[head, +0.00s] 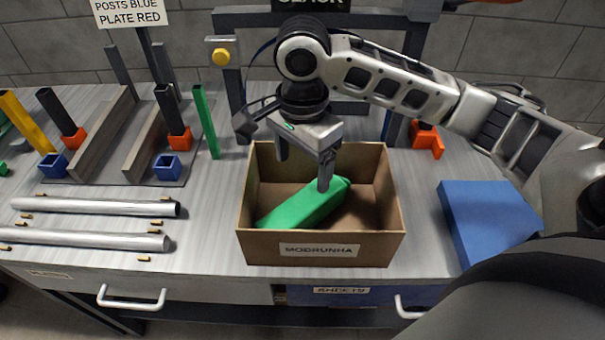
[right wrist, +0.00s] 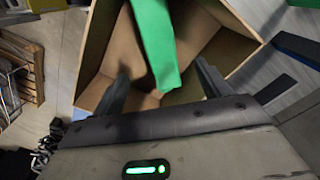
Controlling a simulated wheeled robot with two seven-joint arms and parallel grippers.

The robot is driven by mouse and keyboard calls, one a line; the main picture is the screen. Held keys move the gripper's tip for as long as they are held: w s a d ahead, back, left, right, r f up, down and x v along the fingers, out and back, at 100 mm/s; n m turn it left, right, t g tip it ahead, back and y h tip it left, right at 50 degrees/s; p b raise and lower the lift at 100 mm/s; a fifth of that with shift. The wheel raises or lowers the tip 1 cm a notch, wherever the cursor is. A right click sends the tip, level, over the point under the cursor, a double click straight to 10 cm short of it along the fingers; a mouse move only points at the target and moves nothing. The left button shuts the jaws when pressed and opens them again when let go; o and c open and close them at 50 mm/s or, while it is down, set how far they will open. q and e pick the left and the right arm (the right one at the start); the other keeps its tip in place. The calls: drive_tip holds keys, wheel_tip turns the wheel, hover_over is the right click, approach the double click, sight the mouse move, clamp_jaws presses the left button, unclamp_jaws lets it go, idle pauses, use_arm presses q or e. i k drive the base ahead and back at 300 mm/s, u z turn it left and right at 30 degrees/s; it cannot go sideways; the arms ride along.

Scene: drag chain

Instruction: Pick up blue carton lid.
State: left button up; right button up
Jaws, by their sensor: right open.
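The blue carton lid (head: 490,222) lies flat on the table at the right in the head view, partly covered by my right arm. An open brown carton (head: 322,253) labelled "MODRUNHA" stands left of it. A green bar (head: 306,206) lies slanted inside the carton; it also shows in the right wrist view (right wrist: 155,40). My right gripper (head: 304,172) is open over the carton, its fingers reaching to the carton's opening near the green bar. In the right wrist view the fingers (right wrist: 160,88) are apart with the bar's end showing between them. My left gripper is not in view.
Two metal tubes (head: 95,207) and several small brass pieces lie at the left. A rack with posts, orange blocks and blue blocks (head: 168,168) stands behind them. A dark frame with a yellow button (head: 221,57) stands behind the carton. An orange bracket (head: 427,140) sits at the back right.

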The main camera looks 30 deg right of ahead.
sight(485, 219)
drive_tip(key=k, duration=1)
